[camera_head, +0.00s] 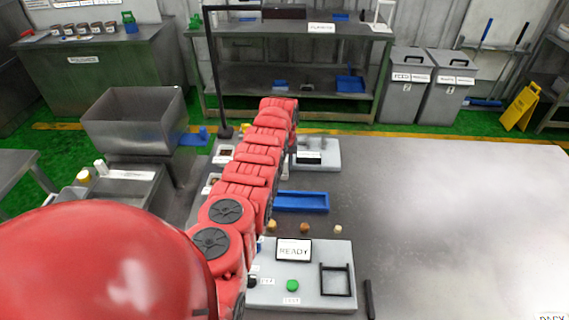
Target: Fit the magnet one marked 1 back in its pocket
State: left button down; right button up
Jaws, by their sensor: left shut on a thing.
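My left arm's red links run from the lower left up to the middle of the view and cover much of the bench. Its gripper (286,167) barely shows beside the far end of the arm, by a white unit (325,160). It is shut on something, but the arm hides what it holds. I cannot make out a magnet marked 1 or its pocket. My right gripper is not in view.
A blue tray (312,201) lies on the bench beyond several small tan and brown pieces (303,228). A pale panel (337,261) with a READY screen (294,251) and green button (292,284) is nearer. A hopper (130,118) stands left.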

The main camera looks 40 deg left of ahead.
pick_arm(q)
jog(key=shift+f, duration=0.15)
jog(key=c, duration=0.6)
grip_release()
